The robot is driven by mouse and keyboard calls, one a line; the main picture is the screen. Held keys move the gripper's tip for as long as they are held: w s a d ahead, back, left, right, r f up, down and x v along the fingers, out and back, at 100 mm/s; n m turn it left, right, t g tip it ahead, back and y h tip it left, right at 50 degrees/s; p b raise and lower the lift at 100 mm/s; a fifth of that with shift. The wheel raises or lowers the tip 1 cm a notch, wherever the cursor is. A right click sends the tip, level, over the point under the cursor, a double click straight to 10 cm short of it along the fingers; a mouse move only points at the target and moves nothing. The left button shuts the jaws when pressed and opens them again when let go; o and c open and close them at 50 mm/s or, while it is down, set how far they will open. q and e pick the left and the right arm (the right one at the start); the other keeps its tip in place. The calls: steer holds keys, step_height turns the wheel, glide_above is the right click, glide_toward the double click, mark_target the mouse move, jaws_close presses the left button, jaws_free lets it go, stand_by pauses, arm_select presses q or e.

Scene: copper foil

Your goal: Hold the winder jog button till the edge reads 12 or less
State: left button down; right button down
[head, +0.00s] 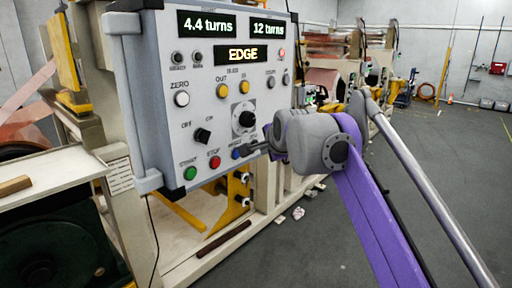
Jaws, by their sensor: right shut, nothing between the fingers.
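The grey winder control panel (152,100) fills the upper left of the head view. Its displays read 4.4 turns (206,23), 12 turns (268,28) and EDGE (240,55). A blue button (236,154) sits at the panel's lower right, beside the red stop button (214,162) and green start button (190,173). Its label is hidden, so I cannot tell whether it is the jog button. My left gripper is out of view.
A black knob (244,119) sits just above my right gripper. A red lamp (282,53) shows at the panel's upper right. Yellow brackets (238,190) and the cream machine frame (262,222) lie below. The grey floor (465,160) at right is mostly open.

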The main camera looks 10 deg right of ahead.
steer(key=s+d, duration=0.1)
steer(key=s, duration=0.1)
steer(key=s+d, duration=0.2)
stand_by(0.6)
steer(key=s+f+n+g, duration=0.3)
steer(key=s+f+n, duration=0.5)
steer(key=s+f, duration=0.8)
steer(key=s+f+n+g, duration=0.3)
steer(key=s+f+n, duration=0.4)
steer(key=s+f, duration=0.9)
step_height(320, 180, down, 8)
steer(key=shift+s+r+n+h, duration=0.1)
steer(key=shift+s+n+h, duration=0.05)
steer(key=shift+n+h, duration=0.25)
steer(key=shift+r, duration=0.1)
